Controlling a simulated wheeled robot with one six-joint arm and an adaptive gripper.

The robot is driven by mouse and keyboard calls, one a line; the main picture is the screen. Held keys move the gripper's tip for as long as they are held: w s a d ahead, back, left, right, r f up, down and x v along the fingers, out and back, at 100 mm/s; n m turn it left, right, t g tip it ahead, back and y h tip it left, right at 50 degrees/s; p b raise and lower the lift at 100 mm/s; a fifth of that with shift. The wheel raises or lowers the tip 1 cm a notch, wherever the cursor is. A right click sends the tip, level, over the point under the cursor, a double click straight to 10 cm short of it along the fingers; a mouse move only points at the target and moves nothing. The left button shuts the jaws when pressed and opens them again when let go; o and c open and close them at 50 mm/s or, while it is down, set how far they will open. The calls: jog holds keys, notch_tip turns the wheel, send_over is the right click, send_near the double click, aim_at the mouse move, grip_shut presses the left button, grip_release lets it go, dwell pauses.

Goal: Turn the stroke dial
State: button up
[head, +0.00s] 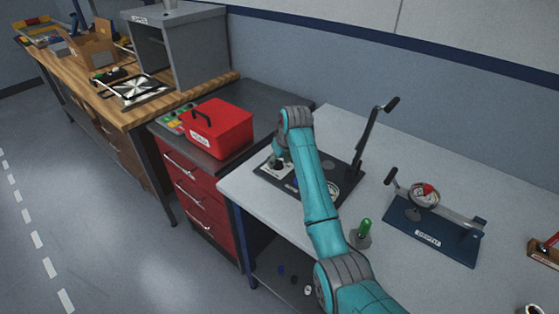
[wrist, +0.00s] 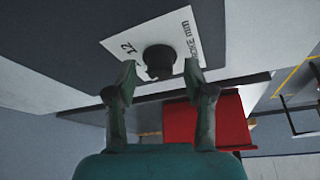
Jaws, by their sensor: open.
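The stroke dial is a dark round knob (wrist: 159,60) on a white plate (wrist: 122,42) printed with "12" and lettering that seems to end in "mm". In the head view the white plate (head: 267,174) sits on the left part of a dark base plate (head: 338,166) on the grey bench. My gripper (wrist: 161,72) is open and empty, with one finger on each side of the knob in the wrist view. I cannot tell whether the fingertips reach down around it. In the head view my gripper (head: 279,163) is over the dial and hides most of it.
A tall black lever (head: 371,132) stands at the right of the dark base plate. A green-topped part (head: 364,228) and a blue gauge fixture (head: 432,238) stand to the right.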

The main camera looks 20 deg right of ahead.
grip_shut()
jog(key=shift+d+n+g+y, duration=0.1)
jog(key=shift+n+g+y, duration=0.2)
jog(key=shift+n, duration=0.85)
jog(key=shift+d+n+g+y, duration=0.1)
jog(key=shift+n+y, duration=0.3)
jog(key=shift+n, duration=0.75)
grip_release()
jog(key=v, duration=1.2)
